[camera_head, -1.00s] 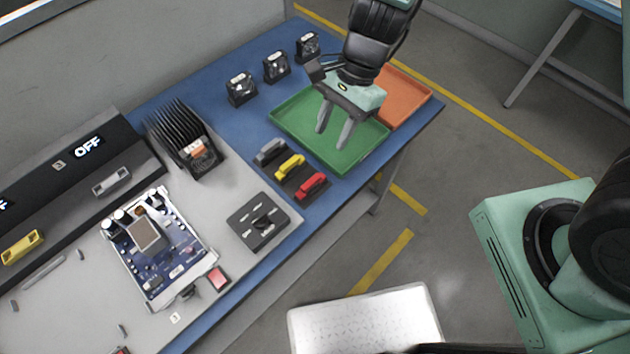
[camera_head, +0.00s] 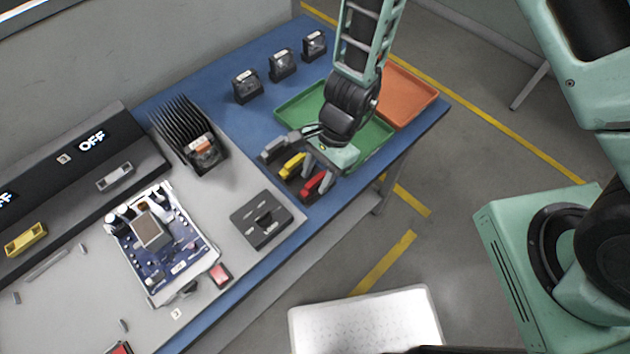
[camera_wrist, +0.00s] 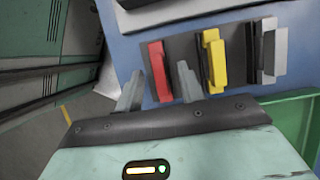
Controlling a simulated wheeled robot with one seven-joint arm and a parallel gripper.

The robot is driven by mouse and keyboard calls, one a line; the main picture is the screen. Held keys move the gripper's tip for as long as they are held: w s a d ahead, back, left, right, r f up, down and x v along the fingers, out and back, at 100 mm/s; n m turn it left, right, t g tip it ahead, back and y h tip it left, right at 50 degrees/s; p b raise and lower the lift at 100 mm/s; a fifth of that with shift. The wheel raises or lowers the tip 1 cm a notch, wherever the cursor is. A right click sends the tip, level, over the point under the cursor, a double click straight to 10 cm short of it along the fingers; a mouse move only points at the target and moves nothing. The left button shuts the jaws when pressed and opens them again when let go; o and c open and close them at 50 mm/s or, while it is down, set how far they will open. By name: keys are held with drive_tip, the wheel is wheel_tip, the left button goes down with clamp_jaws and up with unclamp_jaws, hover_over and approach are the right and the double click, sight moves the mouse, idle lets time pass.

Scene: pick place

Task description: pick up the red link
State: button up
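The red link (camera_head: 313,186) lies at the front end of a row of three links on a dark holder, beside the yellow link (camera_head: 292,166) and the grey link (camera_head: 274,149). My gripper (camera_head: 316,176) is over the row, its fingers spread and pointing down at the red link. In the wrist view the red link (camera_wrist: 160,71) shows between and just beyond the two fingertips of my gripper (camera_wrist: 159,86). The yellow link (camera_wrist: 216,62) is right of the right finger. I cannot tell whether a finger touches the red link; nothing is held.
A green tray (camera_head: 297,106) lies behind the gripper, with an orange tray (camera_head: 407,95) next to it. A black switch box (camera_head: 262,219) stands near the links on the grey board. A finned black heatsink (camera_head: 187,137) and a circuit board (camera_head: 162,245) are further left.

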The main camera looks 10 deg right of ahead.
sight(317, 178)
clamp_jaws()
wheel_tip(317, 178, up, 14)
drive_tip(key=p, duration=0.4)
drive_tip(key=shift+f, duration=0.25)
idle(0.8)
drive_tip(key=shift+d+f, duration=0.1)
